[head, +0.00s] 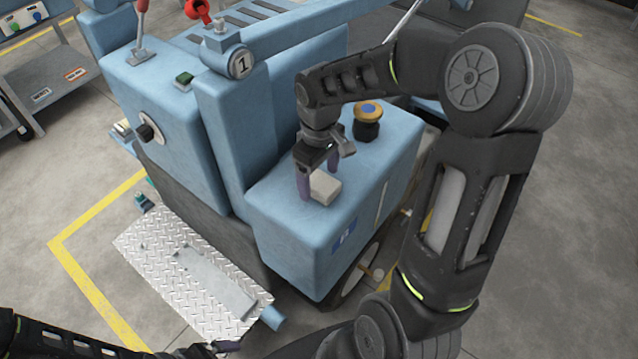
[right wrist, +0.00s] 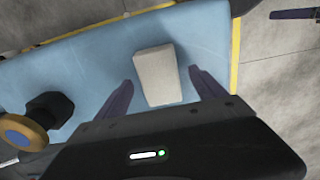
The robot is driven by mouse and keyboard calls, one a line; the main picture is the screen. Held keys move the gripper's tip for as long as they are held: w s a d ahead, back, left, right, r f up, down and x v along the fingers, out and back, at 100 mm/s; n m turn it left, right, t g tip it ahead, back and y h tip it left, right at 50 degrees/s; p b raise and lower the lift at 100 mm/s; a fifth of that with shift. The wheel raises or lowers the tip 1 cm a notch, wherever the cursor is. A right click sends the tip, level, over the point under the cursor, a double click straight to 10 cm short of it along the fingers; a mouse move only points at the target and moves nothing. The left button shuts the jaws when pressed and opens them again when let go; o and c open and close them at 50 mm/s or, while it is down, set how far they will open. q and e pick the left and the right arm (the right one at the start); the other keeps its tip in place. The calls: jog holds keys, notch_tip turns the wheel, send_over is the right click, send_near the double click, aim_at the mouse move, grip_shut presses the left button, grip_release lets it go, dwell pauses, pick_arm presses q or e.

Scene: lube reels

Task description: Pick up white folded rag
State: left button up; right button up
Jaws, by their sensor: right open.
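The white folded rag (head: 325,187) is a small off-white block lying on the flat top of a blue machine housing (head: 290,225). In the right wrist view the rag (right wrist: 158,75) lies between and just ahead of the two purple fingertips. My right gripper (head: 318,172) is open above the housing, with its fingers beside the rag. In the right wrist view the fingers (right wrist: 165,85) show a gap on both sides of the rag. Part of my left arm shows at the lower left of the head view, with a dark gripper (head: 215,348) at the bottom edge, its jaws unclear.
A black knob with an orange and blue top (head: 368,120) stands on the housing behind the rag, close to my right gripper. A metal tread plate (head: 190,270) lies lower left.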

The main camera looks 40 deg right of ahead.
aim_at(319, 181)
jog(key=c, duration=1.6)
notch_tip(319, 181, up, 10)
jog(key=shift+r+b, duration=0.1)
jog(key=shift+b, duration=0.2)
dwell(0.4)
